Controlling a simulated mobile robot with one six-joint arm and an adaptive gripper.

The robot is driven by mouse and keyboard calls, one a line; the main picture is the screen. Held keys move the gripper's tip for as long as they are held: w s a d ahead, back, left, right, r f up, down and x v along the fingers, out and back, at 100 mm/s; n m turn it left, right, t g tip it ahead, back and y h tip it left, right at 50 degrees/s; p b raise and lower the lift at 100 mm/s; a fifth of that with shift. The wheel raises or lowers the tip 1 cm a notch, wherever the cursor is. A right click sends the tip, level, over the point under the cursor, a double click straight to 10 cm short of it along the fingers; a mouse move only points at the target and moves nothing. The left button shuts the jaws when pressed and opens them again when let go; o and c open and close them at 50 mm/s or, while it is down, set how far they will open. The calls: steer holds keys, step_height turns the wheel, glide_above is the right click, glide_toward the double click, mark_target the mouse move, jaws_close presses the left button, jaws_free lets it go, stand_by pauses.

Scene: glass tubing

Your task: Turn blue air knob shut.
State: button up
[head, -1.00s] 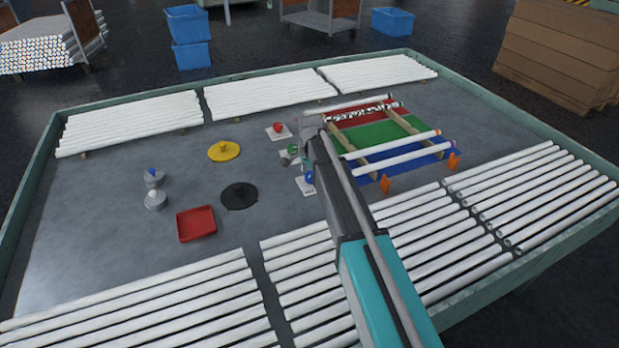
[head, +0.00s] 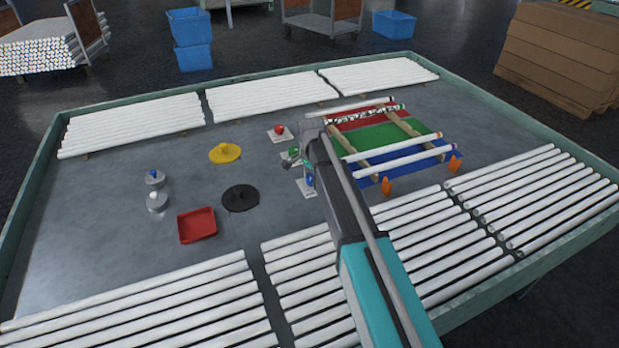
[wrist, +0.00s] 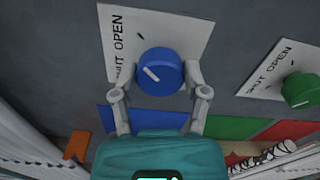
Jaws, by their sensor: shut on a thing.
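The blue air knob (wrist: 160,72) sits on a white plate (wrist: 185,32) lettered SHUT and OPEN, with a short black tick on it. A white line on the knob's face slants toward the upper left. My gripper (wrist: 162,80) is shut on the knob, one finger on each side. The left finger covers part of the plate near the word SHUT. In the head view, the blue knob (head: 310,181) is partly hidden by my gripper and arm; its plate (head: 305,190) shows at the edge.
The green knob (wrist: 299,90) on its own plate is close to the right. The red knob (head: 279,130) is farther back. A rack with glass tubes (head: 400,158) stands right of my arm. A red tray (head: 197,225) and black disc (head: 240,197) lie left.

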steer(key=shift+d, duration=0.1)
steer(key=n, duration=0.4)
steer(key=shift+d, duration=0.1)
steer(key=n, duration=0.9)
steer(key=shift+n, duration=0.3)
steer(key=shift+w+n, duration=0.1)
steer(key=shift+n, duration=2)
steer(key=o, duration=1.1)
steer(key=shift+o, duration=0.2)
